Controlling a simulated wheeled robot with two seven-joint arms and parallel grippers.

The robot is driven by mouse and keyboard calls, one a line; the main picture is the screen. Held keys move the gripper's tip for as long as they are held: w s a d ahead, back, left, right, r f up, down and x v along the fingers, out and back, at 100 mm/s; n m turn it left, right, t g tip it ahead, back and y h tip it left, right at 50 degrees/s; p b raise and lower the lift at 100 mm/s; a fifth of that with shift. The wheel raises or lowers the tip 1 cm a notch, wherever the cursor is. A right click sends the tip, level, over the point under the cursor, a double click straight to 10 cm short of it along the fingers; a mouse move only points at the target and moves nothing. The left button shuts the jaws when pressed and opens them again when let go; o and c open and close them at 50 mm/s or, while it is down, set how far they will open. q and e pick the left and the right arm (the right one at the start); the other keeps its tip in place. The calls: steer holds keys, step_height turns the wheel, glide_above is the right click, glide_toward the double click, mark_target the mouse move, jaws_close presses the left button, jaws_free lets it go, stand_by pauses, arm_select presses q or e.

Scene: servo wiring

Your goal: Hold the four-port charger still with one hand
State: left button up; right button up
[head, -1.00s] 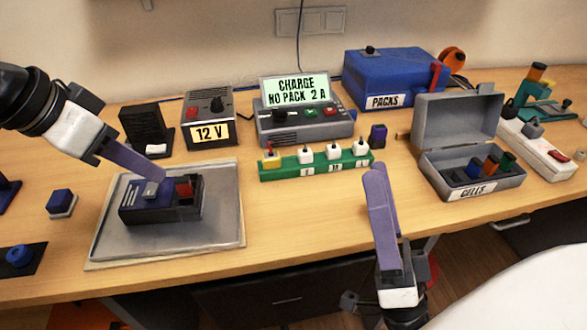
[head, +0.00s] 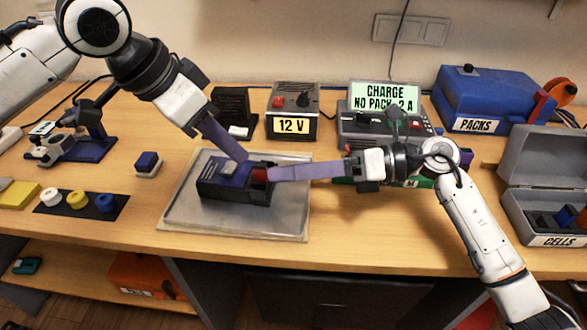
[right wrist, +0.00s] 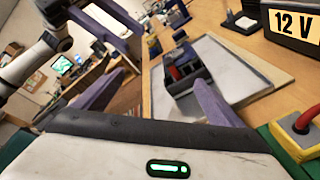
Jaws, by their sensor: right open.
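A dark box (head: 218,193) with a blue part and a red block on top sits on the grey tray; I take it for the four-port charger, though its ports are not clear. It also shows in the right wrist view (right wrist: 185,88). My left gripper (head: 241,155) reaches down to the box's back edge; its fingers overlap, so I cannot tell whether it grips the box. My right gripper (head: 272,174) points left, its tips by the red block at the box's right end.
The tray (head: 185,220) lies near the front edge. Behind stand a 12 V supply (head: 292,112) and a charging unit with a lit screen (head: 384,97). A green strip (head: 415,183) is partly behind my right arm. An open CELLS case (head: 545,240) stands at right.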

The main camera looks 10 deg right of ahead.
mark_target(247, 179)
steer(key=n, duration=0.1)
steer(key=w+f+n+h, duration=0.1)
steer(key=shift+w+d+n, duration=0.2)
steer(key=shift+w+n, duration=0.05)
steer(key=shift+n, duration=0.05)
steer(key=n, duration=0.2)
steer(key=w+f+n+h, duration=0.1)
steer(key=n, duration=0.1)
steer(key=shift+w+a+f+n+t, duration=0.1)
steer(key=shift+w+a+n+t, duration=0.1)
steer(key=shift+n+t, duration=0.15)
steer(key=shift+w+a+f, duration=0.25)
steer(key=shift+a, duration=0.2)
steer(key=x, duration=0.9)
steer(key=shift+f, duration=0.2)
